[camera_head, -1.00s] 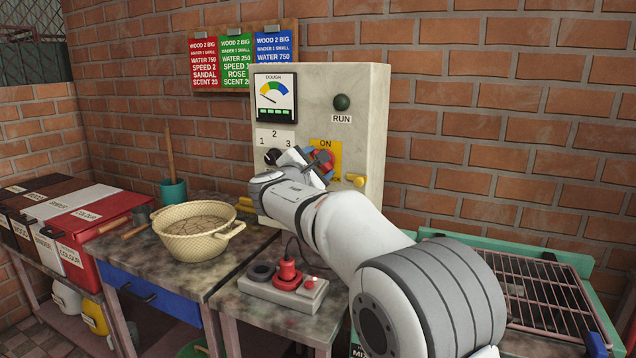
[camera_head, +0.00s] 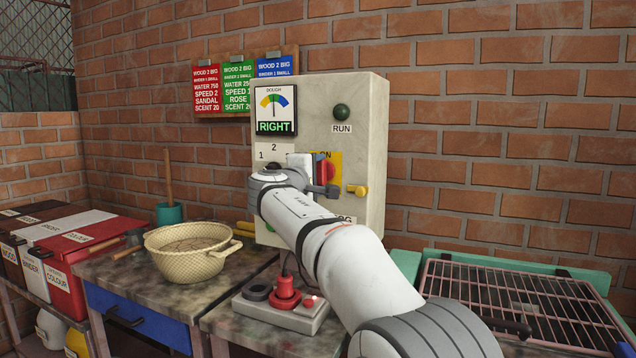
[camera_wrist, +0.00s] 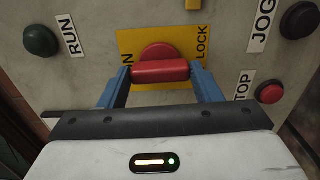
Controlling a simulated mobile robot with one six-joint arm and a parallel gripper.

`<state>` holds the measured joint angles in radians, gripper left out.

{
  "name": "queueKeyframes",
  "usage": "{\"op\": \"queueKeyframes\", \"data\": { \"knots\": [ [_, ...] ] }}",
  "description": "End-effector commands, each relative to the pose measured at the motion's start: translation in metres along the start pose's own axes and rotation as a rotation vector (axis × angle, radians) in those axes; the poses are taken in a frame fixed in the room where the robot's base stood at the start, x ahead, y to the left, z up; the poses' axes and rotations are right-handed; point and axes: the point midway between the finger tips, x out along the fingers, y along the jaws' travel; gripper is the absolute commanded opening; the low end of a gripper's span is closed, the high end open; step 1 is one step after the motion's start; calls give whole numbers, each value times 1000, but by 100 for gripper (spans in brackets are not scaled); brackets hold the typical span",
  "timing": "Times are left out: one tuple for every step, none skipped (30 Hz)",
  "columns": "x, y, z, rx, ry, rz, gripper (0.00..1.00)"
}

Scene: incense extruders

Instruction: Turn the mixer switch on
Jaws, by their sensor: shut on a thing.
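The mixer's control box (camera_head: 365,115) stands against the brick wall. Its red switch (camera_head: 324,171) sits on a yellow plate (camera_head: 337,158) whose ON label is partly covered by my arm. The red switch handle (camera_wrist: 160,71) also shows in the wrist view, lying along the line between the plate's ON and LOCK ends. My gripper (camera_wrist: 161,74) is shut on this handle, with one blue finger at each end. The dough gauge (camera_head: 274,109) has a nearly upright needle and reads RIGHT. The RUN lamp (camera_head: 341,111) looks dark green.
A yellow padlock-like piece (camera_head: 358,190) projects right of the switch. A red STOP button (camera_wrist: 270,94) and black JOG button (camera_wrist: 299,20) are close by.

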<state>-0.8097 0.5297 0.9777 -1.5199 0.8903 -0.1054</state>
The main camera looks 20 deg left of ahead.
Motion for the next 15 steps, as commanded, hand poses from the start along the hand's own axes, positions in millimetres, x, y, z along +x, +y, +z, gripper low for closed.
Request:
{"op": "queueKeyframes", "data": {
  "knots": [
    [0, -3, 0, 11, -2, -2, 35],
    [0, -3, 0, 17, -2, -2, 35],
    [0, -3, 0, 24, -2, -2, 35],
    [0, -2, 0, 28, -2, -2, 35],
    [0, -2, 0, 31, -2, -2, 35],
    [0, -2, 0, 35, -2, -2, 35],
    [0, -2, 0, 37, -2, -2, 35],
    [0, -2, 0, 38, -2, -3, 35],
    [0, -2, 0, 40, -2, -3, 35],
    [0, -2, 0, 40, -2, -3, 35],
    [0, -2, 0, 40, -2, -3, 35],
    [0, -2, 0, 41, -2, -3, 35],
    [0, -2, 0, 41, -2, -3, 35],
    [0, -2, 0, 41, -2, -3, 35],
    [0, -2, 0, 41, -2, -3, 35]
  ]
}}
